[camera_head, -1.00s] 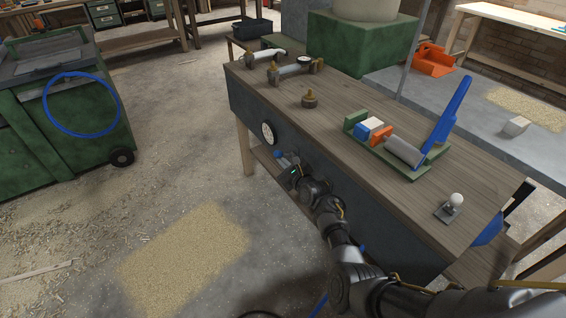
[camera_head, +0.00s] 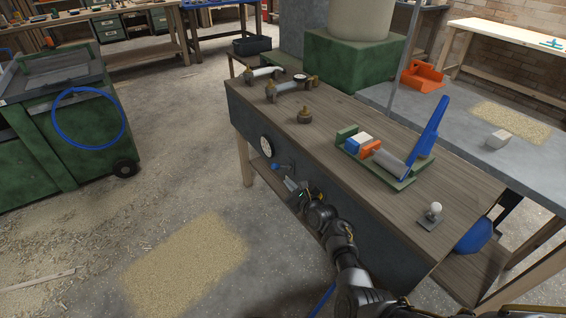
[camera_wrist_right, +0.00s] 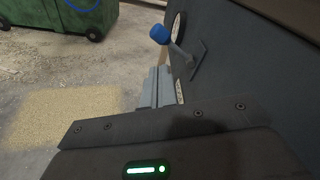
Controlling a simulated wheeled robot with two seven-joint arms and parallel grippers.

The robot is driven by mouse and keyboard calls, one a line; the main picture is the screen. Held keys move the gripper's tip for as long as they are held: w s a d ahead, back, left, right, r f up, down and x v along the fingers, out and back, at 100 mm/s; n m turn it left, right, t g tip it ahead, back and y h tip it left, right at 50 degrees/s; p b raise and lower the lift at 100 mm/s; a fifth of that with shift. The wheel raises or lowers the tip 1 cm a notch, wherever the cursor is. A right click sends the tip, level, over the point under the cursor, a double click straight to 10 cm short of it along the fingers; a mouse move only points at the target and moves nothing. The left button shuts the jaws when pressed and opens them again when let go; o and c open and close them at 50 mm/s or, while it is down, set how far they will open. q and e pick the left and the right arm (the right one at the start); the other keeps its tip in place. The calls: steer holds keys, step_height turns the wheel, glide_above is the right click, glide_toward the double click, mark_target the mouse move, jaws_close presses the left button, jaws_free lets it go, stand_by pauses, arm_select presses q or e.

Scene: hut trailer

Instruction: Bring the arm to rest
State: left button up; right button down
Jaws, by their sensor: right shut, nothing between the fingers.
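My right arm reaches in from the lower right in the head view. Its gripper (camera_head: 291,184) is shut and empty, beside the dark front panel of the workbench (camera_head: 335,215). A small lever with a blue knob (camera_head: 276,166) sticks out from that panel, just beyond the fingertips. In the right wrist view the blue-knobbed lever (camera_wrist_right: 160,34) stands on its plate, up and to the right of the closed grey fingers (camera_wrist_right: 157,85). A gap shows between fingers and lever. My left gripper is not in view.
A round gauge (camera_head: 266,146) sits on the panel near the lever. The bench top holds pipe fittings (camera_head: 289,88), a green tray (camera_head: 404,184) with blocks and a roller, and a white-knobbed piece (camera_head: 432,214). A green cart (camera_head: 60,130) stands left; floor between is open.

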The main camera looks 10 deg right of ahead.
steer(key=s+d+f+n+g+h, duration=0.1)
steer(key=s+f+n+g+h, duration=0.2)
steer(key=f+n, duration=0.9)
steer(key=s+d+f+n+g+h+p, duration=0.1)
steer(key=s+d+f+n+g, duration=0.2)
steer(key=s+f+n, duration=0.65)
steer(key=s+d+f+n+g+p, duration=0.25)
steer(key=s+f+n, duration=0.25)
steer(key=s+f, duration=0.9)
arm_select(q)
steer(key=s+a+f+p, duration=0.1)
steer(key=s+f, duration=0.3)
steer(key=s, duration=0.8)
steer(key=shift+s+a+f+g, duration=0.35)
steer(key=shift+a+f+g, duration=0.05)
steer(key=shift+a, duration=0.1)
arm_select(e)
steer(key=s+d+n+g, duration=0.1)
steer(key=s+d+g, duration=0.1)
steer(key=s, duration=1.1)
steer(key=s+d+f+n+g+h, duration=0.1)
steer(key=s+d, duration=0.1)
steer(key=s, duration=1.1)
steer(key=s+d+f+n+g, duration=0.1)
steer(key=s+d+g, duration=0.1)
steer(key=s, duration=1)
steer(key=shift+s+f+g, duration=0.25)
steer(key=shift+s+g, duration=0.1)
steer(key=shift+s, duration=0.05)
